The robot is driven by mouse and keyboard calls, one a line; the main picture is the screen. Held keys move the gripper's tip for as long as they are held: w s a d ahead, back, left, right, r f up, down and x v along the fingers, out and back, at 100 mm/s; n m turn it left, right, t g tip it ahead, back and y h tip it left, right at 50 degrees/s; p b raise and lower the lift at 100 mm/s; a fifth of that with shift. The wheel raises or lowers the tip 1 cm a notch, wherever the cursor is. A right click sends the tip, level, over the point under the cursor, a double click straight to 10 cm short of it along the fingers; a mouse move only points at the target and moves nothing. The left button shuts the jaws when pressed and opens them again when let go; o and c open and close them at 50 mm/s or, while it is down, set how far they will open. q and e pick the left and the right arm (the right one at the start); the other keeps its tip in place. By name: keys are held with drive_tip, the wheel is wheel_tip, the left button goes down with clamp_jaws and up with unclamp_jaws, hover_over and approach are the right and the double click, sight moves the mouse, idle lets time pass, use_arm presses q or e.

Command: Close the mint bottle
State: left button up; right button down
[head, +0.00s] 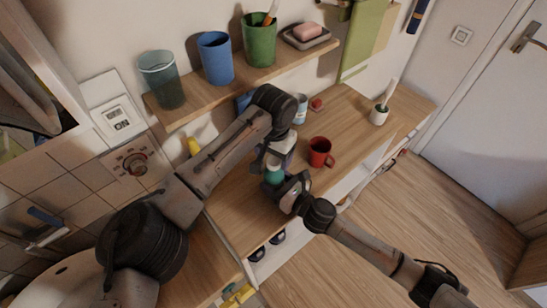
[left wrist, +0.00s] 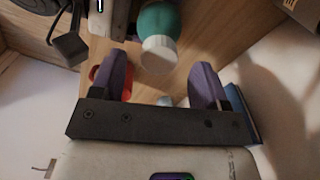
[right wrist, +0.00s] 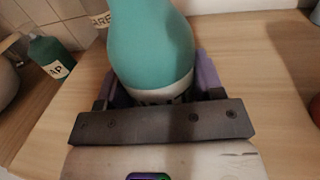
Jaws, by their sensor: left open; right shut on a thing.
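The mint bottle (head: 274,176) stands upright on the wooden counter in the head view, partly hidden by my grippers. Its rounded mint body and pale label (right wrist: 165,92) fill the middle of the right wrist view, where its top is cut off. My right gripper (head: 284,188) is shut around its lower body. In the left wrist view, a white cap (left wrist: 158,54) shows at the mint bottle's top end; I cannot tell how tightly it sits. My left gripper (left wrist: 161,78) is open just above, its two purple fingers apart, with the cap near the gap between them.
A red mug (head: 320,152) stands close to the right of the grippers. A white holder with a brush (head: 379,114) is farther right. A wall shelf (head: 192,113) with cups hangs behind. Another teal bottle (right wrist: 50,56) stands at the left in the right wrist view.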

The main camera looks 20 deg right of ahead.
use_arm(q)
wheel_tip(320, 180, up, 10)
idle(0.5)
use_arm(e)
drive_tip(key=shift+c, duration=0.8)
unclamp_jaws()
drive_tip(key=shift+s, duration=0.1)
use_arm(q)
drive_tip(key=shift+r+p, duration=0.45)
use_arm(e)
drive_tip(key=v, duration=1.3)
drive_tip(key=shift+s+d, duration=0.25)
drive_tip(key=shift+d, duration=0.05)
use_arm(q)
drive_tip(key=shift+s+d+r, duration=0.1)
